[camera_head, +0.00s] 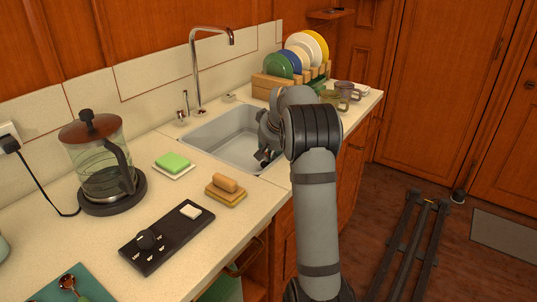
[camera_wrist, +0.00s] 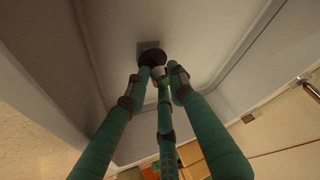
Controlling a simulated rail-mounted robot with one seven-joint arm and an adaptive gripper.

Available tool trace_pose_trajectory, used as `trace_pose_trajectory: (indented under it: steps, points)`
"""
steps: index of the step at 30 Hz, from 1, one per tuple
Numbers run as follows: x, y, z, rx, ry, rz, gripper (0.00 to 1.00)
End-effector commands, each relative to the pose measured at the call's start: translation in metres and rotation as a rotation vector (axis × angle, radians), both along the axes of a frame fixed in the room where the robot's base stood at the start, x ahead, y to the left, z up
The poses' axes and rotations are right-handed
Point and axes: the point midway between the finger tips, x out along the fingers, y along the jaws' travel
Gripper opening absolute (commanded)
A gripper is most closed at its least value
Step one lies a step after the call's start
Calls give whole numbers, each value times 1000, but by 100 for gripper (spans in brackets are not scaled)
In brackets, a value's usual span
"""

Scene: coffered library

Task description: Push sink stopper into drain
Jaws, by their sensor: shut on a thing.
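The sink (camera_head: 215,148) is a grey rectangular basin set in the pale worktop. My gripper (camera_head: 265,156) reaches down inside it at its right side. In the wrist view, the green-covered fingers of my gripper (camera_wrist: 160,76) are closed together at their tips on the dark round sink stopper (camera_wrist: 151,55). A small grey square patch (camera_wrist: 148,44) on the basin floor shows just behind the stopper and looks like the drain. The stopper partly covers it. I cannot tell whether the stopper touches the drain or is above it. The stopper is hidden in the head view.
A chrome tap (camera_head: 197,70) rises behind the sink. A dish rack with plates (camera_head: 283,66) and mugs (camera_head: 347,90) stand beyond my arm. A green sponge (camera_head: 173,161), a wooden brush (camera_head: 225,184) and a glass kettle (camera_head: 98,160) stand at the near left.

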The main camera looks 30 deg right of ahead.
Motion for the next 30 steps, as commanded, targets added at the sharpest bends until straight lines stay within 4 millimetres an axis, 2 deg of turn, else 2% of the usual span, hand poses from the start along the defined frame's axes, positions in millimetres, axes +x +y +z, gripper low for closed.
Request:
trace_pose_trajectory:
  steps: [7,21,30]
  points:
    - [0,0,-7,0,1,0,0]
    - [0,-1,8,0,0,-1,0]
    - [0,0,8,0,0,0,0]
